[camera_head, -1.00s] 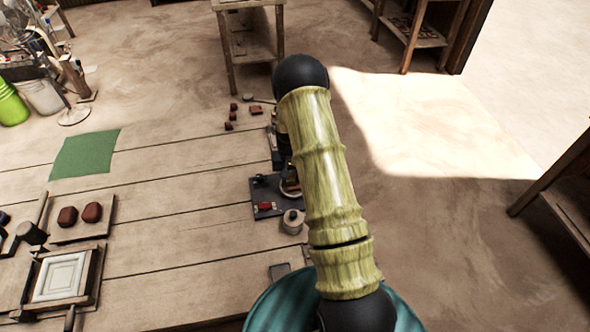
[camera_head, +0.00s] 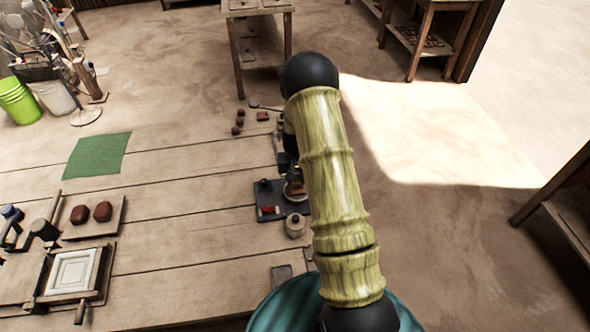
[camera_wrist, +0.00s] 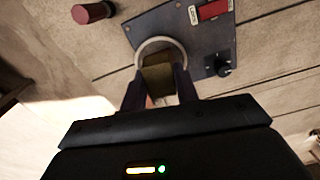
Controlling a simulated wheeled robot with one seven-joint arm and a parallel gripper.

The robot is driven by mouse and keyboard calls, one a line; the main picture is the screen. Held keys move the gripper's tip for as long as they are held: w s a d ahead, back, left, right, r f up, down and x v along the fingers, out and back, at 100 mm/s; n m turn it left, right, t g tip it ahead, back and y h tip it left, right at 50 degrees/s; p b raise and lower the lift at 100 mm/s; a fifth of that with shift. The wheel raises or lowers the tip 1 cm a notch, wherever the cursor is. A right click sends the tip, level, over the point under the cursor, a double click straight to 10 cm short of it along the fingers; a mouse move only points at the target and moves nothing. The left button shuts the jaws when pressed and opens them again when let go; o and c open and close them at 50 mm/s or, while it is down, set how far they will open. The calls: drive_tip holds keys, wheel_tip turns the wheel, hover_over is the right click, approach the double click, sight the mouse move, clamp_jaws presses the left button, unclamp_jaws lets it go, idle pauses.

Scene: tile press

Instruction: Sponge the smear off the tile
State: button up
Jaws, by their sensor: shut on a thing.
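In the wrist view my gripper (camera_wrist: 158,84) is shut on a dull olive-brown sponge (camera_wrist: 158,76). The sponge is at a round dish with a pale rim (camera_wrist: 150,44); I cannot tell whether it touches the dish. The dish sits on a dark plate with a red switch and a black knob, also visible in the head view (camera_head: 268,213). In the head view my arm hides most of the gripper. A white square tile (camera_head: 72,271) lies in a wooden press frame at the lower left. I cannot make out a smear on it.
A green mat (camera_head: 97,155) lies on the plank table. Two red-brown blocks (camera_head: 91,213) sit on a board behind the press. A pale lidded pot (camera_head: 295,225) stands beside the dark plate. The planks between the press and the dark plate are clear.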

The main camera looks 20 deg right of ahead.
drive_tip(key=shift+s+d+r+p, duration=0.1)
drive_tip(key=shift+r+p, duration=0.15)
drive_tip(key=shift+r, duration=0.25)
drive_tip(key=shift+s+d+r+p, duration=0.1)
drive_tip(key=shift+r+p, duration=0.1)
drive_tip(key=shift+r, duration=0.6)
drive_tip(key=shift+a+r+p, duration=0.15)
drive_tip(key=shift+a+p, duration=0.15)
drive_tip(key=shift+s, duration=0.1)
drive_tip(key=shift+d, duration=0.1)
